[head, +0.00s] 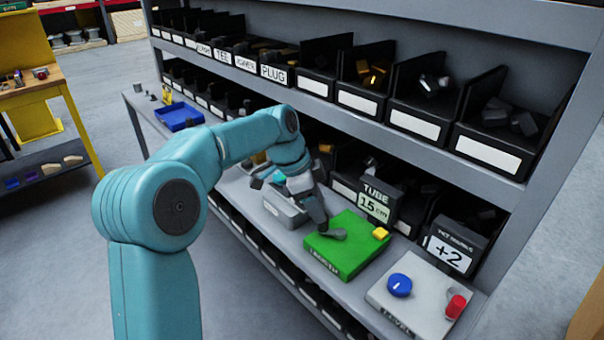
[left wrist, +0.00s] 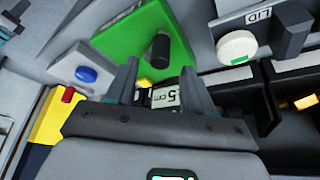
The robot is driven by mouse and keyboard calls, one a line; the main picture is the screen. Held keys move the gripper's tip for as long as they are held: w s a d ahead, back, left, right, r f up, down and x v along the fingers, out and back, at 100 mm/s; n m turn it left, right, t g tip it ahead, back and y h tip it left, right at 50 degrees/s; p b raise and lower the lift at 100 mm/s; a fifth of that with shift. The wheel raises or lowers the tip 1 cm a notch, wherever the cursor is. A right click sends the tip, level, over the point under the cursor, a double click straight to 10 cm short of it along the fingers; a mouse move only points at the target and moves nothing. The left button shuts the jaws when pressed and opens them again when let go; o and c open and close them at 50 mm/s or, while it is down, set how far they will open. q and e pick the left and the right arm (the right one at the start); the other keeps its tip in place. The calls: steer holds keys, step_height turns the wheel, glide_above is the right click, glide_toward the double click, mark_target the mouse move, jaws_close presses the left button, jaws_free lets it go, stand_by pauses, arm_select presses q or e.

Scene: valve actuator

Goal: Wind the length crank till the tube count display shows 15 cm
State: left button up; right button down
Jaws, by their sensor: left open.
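The green crank box (head: 350,252) stands on the bench shelf, with a dark crank (head: 333,234) and a yellow button (head: 380,233) on top. Behind it the tube count display (head: 375,205) reads 15 cm. In the left wrist view, the display (left wrist: 166,96) is partly hidden by my fingers, and the dark crank knob (left wrist: 158,47) stands up from the green box (left wrist: 120,45). My right gripper is not in view.
Right of the green box is a light grey box (head: 412,312) with a blue knob (head: 399,285) and red button (head: 455,306); its display (head: 450,248) reads +2. A grey box (head: 284,208) stands left of the crank. Bins line the shelf above.

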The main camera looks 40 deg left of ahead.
arm_select(q)
steer(key=p+v, duration=0.1)
steer(key=v, duration=1)
